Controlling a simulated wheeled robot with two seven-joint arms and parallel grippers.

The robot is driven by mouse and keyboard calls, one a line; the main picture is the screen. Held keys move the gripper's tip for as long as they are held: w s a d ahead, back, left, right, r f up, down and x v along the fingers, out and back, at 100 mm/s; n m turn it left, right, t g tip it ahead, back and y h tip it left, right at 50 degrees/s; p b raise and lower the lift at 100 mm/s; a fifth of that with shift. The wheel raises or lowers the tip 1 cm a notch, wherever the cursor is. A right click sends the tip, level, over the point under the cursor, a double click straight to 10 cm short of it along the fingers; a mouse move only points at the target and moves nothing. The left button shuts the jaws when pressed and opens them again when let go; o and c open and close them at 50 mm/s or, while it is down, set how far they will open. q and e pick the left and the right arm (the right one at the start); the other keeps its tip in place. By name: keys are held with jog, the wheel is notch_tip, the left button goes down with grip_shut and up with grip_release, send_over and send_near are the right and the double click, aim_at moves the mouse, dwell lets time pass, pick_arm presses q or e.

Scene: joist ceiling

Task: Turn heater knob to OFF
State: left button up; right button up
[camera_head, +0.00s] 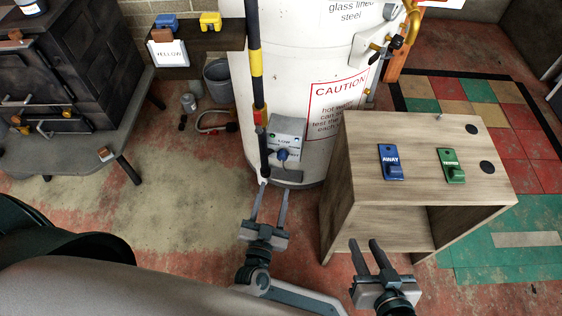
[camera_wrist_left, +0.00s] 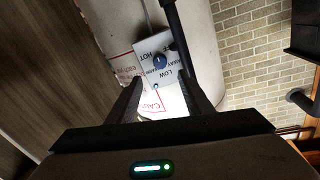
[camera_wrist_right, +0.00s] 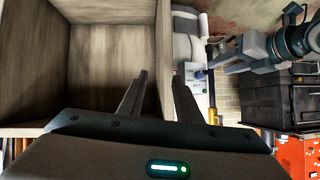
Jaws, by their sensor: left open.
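The heater is a tall white tank (camera_head: 290,60) with a grey control box (camera_head: 288,128) low on its front. The blue knob (camera_head: 282,155) sits on that box, and in the left wrist view the knob (camera_wrist_left: 160,62) is seen among labels including LOW and HOT. I cannot tell its exact setting. My left gripper (camera_head: 273,189) is open and empty, in front of and below the box in the head view, with its fingers pointing toward it. The knob shows between and beyond its fingers, apart from them. My right gripper (camera_head: 364,243) is open and empty before the wooden cabinet.
A black pipe with yellow bands (camera_head: 257,65) runs down close beside the control box. The open-fronted wooden cabinet (camera_head: 400,135) stands right of the tank, carrying a blue AWAY switch (camera_head: 391,163) and a green switch (camera_head: 451,166). A dark stove (camera_head: 80,60) is at left.

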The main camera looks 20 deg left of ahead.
aim_at(282, 159)
pick_arm(q)
jog(key=w, duration=0.6)
jog(key=w+a+b, duration=0.1)
jog(key=w, duration=0.3)
jog(key=shift+w+a, duration=0.1)
jog(key=shift+w, duration=0.75)
pick_arm(e)
jog(key=shift+w+a+r+t+y, duration=0.15)
jog(key=shift+w+a+r+t, duration=0.2)
jog(key=shift+r, duration=0.3)
jog(key=shift+w+a+r+t+y, duration=0.15)
jog(key=shift+w+r+t, duration=0.15)
jog(key=shift+r+t, duration=0.35)
jog(key=shift+w+a+r+t+y, duration=0.1)
jog(key=shift+w+a+r+t, duration=0.25)
jog(key=shift+r, duration=0.35)
jog(key=shift+d, duration=0.1)
pick_arm(q)
jog(key=c, duration=1.1)
